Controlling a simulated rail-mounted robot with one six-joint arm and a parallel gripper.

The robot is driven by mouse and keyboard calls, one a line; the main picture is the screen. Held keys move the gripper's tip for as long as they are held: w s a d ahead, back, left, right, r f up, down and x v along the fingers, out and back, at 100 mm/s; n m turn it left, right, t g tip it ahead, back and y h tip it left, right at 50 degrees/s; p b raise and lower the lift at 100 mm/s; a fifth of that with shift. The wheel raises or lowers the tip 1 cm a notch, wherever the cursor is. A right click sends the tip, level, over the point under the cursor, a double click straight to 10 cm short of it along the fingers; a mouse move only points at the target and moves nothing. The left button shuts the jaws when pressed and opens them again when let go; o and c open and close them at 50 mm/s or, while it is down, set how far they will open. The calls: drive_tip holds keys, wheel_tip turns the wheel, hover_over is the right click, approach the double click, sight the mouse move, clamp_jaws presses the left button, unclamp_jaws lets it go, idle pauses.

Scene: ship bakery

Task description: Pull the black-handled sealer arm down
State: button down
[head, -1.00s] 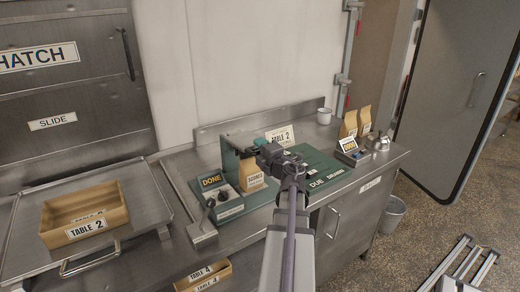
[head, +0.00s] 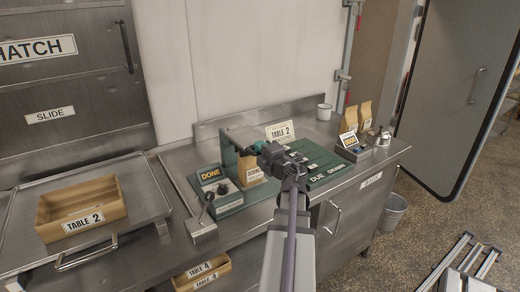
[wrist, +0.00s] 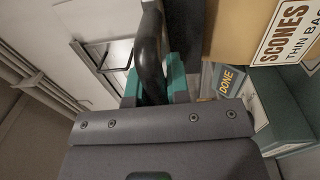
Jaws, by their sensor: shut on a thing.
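The sealer (head: 229,158) is a green housing on the counter, with a lit DONE display (head: 210,174) at its front left. A paper bag labelled SCONES (head: 250,172) stands upright in it, and it also shows at the upper right of the wrist view (wrist: 235,35). My gripper (head: 268,152) is at the sealer's right side, in front of the bag's upper part. In the wrist view the black curved handle (wrist: 151,58) runs down into my gripper (wrist: 153,100), which is shut on it. My gripper hides much of the sealer arm in the head view.
Right of the sealer lie a green mat (head: 325,172) and a TABLE 2 card (head: 280,131). A TABLE 2 tray (head: 118,211) sits left.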

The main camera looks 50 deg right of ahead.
drive_tip(key=c, duration=1.1)
unclamp_jaws()
drive_tip(key=v, duration=1)
drive_tip(key=shift+s, duration=0.35)
